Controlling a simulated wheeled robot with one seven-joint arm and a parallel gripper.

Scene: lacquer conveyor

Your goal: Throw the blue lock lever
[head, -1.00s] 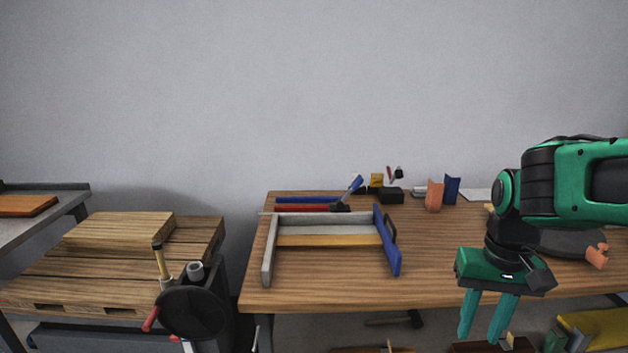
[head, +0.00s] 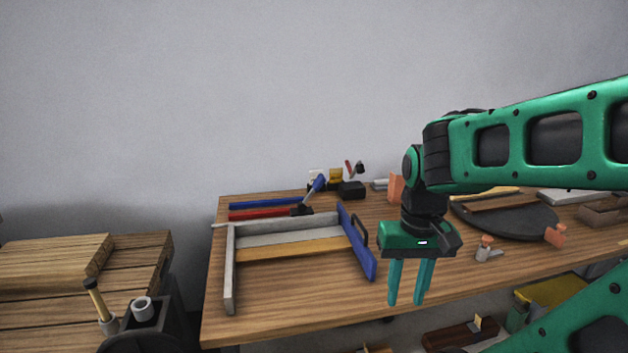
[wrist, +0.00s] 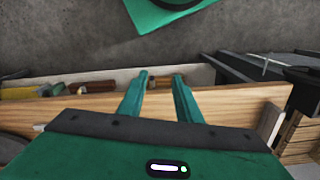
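The blue lock lever (head: 317,186) stands tilted up to the right from a dark base at the back of the wooden bench, behind the grey frame. Its blue grip is clear in the head view; I do not see it in the wrist view. My gripper (head: 405,299) hangs fingers-down over the front part of the bench, to the right of and nearer than the lever, well apart from it. Its two green fingers are apart with nothing between them. They also show apart in the wrist view (wrist: 160,78).
A grey frame (head: 229,270) with a blue right side (head: 357,243) and dark handle lies between lever and bench front. Blue (head: 265,203) and red (head: 262,214) bars lie left of the lever. A black block (head: 352,190) is right of it. A dark round plate (head: 510,218) lies farther right.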

